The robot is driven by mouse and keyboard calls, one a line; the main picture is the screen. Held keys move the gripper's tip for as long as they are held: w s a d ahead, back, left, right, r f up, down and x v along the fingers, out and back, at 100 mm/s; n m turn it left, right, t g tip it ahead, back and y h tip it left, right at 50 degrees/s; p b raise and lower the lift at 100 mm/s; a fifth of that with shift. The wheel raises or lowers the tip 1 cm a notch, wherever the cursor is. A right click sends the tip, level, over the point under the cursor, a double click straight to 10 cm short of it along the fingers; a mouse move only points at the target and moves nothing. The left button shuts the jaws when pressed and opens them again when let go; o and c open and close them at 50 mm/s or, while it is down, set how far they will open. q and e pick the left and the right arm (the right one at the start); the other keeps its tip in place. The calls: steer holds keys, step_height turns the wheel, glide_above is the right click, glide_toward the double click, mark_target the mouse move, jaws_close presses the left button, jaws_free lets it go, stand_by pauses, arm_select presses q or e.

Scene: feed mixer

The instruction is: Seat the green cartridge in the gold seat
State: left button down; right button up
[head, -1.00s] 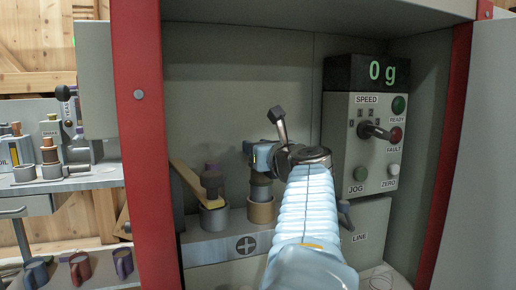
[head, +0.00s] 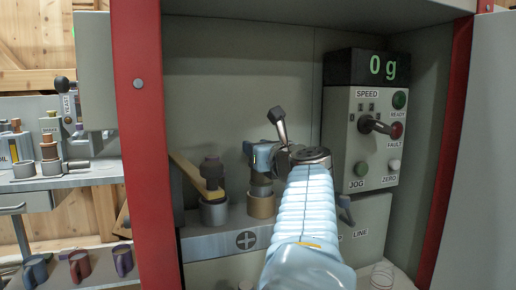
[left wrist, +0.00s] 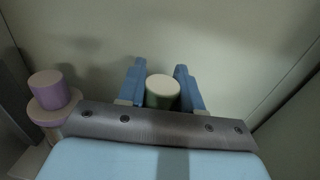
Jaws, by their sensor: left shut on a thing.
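My left gripper (head: 262,155) is shut on the green cartridge, directly above the gold seat (head: 261,206) in the head view. In the left wrist view the cartridge's pale round top (left wrist: 162,84) shows between the blue fingers (left wrist: 161,88), with a green side below it. In the head view a dark grey cylindrical part (head: 261,186) shows between the fingers and the gold rim. I cannot tell how deep it sits in the seat. My right gripper is not in view.
A purple-topped cartridge (left wrist: 49,88) stands close left, in a silver seat (head: 213,210) in the head view, with a yellow bar (head: 192,174) beside it. The control panel (head: 374,140) stands right, its display (head: 380,68) reading 0 g. A red post (head: 143,150) bounds the left.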

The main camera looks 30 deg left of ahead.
arm_select(q)
steer(key=shift+f+b, duration=0.85)
steer(key=shift+f, duration=0.2)
steer(key=c, duration=0.7)
jaws_free()
steer(key=shift+s+d, duration=0.1)
steer(key=shift+d, duration=0.15)
steer(key=v, duration=1.3)
steer(key=shift+s, duration=0.2)
